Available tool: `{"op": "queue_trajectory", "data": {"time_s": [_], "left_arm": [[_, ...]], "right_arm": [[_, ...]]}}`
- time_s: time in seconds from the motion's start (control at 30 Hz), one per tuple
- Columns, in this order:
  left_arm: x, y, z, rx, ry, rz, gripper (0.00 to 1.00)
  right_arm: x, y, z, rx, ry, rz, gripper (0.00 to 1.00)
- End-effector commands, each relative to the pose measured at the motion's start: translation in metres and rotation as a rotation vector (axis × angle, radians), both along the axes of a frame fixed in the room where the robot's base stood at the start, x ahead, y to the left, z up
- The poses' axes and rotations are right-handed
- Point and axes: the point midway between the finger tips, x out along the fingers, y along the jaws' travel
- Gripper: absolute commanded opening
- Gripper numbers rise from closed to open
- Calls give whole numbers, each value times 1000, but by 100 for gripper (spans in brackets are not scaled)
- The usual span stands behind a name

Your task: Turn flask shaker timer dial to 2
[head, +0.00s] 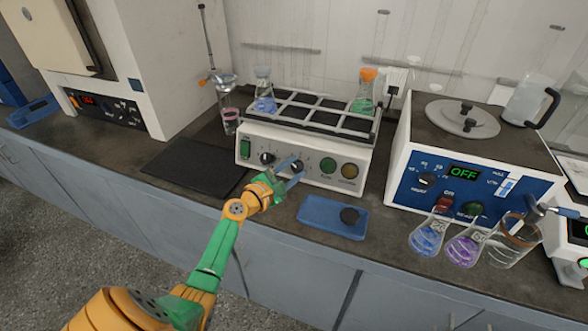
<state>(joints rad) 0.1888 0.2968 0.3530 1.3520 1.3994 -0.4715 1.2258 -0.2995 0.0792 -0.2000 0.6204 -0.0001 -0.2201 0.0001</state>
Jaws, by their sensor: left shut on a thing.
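The flask shaker (318,147) is a white box with a dark, railed platform on top, standing on the bench. Its front panel has a green switch (245,149), a left black dial (267,158), a second black dial (297,166), a green button (328,165) and an amber button (349,171). My left gripper (292,171) has its blue fingers shut on the second dial. The fingers partly cover this dial, and its markings are too small to read. My right gripper is not in view.
Flasks with blue (264,98) and green liquid (364,98) stand on the shaker. A blue tray (333,218) with a black knob-like piece lies in front. A water-bath-like unit reading OFF (464,173) and several flasks stand right. A dark mat (195,165) lies left.

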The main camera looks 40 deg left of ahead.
Motion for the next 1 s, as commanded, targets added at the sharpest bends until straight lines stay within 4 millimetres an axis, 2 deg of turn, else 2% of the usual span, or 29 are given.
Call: {"op": "queue_trajectory", "data": {"time_s": [0.6,1.0], "left_arm": [[1,1,4,525,127,-196,0],[1,1,5,770,184,-287,0]], "right_arm": [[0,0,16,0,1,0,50],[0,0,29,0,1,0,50]]}}
